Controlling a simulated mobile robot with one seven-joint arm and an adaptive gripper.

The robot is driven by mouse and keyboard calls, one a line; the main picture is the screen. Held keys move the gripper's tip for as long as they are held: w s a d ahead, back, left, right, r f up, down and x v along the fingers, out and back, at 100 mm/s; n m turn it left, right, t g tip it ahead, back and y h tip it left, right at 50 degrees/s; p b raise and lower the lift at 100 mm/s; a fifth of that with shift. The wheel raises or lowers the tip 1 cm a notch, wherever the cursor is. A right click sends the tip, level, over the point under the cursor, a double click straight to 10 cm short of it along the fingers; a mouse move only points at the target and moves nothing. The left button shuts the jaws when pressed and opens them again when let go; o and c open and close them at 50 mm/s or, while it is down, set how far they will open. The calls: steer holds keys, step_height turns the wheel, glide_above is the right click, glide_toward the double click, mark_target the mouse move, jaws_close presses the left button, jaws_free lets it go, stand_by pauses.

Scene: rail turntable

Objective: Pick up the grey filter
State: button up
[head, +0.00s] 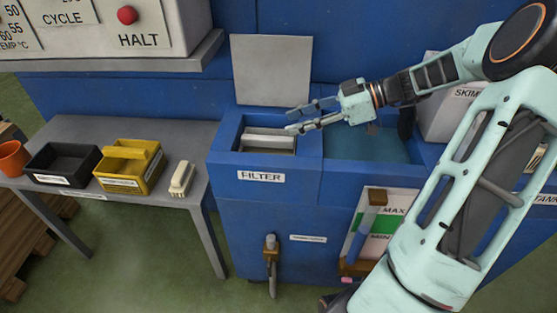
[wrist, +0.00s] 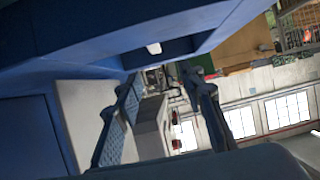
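The grey filter (head: 269,141) appears as a pale grey block inside the open blue bay labelled FILTER (head: 261,177). My gripper (head: 294,118) is above the right side of this bay, pointing left, with its two fingers spread and nothing between them. The fingers look apart from the filter. In the wrist view my gripper (wrist: 165,105) also shows two separated fingers. I cannot make out the filter in the wrist view.
A raised grey lid (head: 271,70) stands behind the bay. An open tank of bluish liquid (head: 365,148) is to its right. On the grey side table (head: 188,134) are a black bin (head: 62,163), a yellow bin (head: 130,165) and a pale ridged block (head: 182,179). A control panel (head: 110,28) overhangs at upper left.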

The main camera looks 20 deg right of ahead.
steer(key=shift+d+f+t+b, duration=0.3)
steer(key=shift+d+f, duration=0.55)
steer(key=shift+d, duration=0.25)
steer(key=shift+w+f, duration=0.1)
steer(key=shift+f, duration=0.05)
steer(key=b, duration=0.1)
glide_toward(261, 137)
steer(key=shift+w+a+f, duration=0.75)
steer(key=shift+a+f, duration=0.15)
steer(key=shift+a, duration=0.05)
steer(key=x, duration=0.1)
steer(key=b+x, duration=0.1)
steer(key=x, duration=0.1)
steer(key=b+x, duration=0.1)
steer(key=x, duration=0.1)
steer(key=shift+s+a+r, duration=0.15)
steer(key=shift+s+a, duration=0.1)
steer(key=shift+a, duration=0.1)
jaws_close()
steer(key=shift+r, duration=0.1)
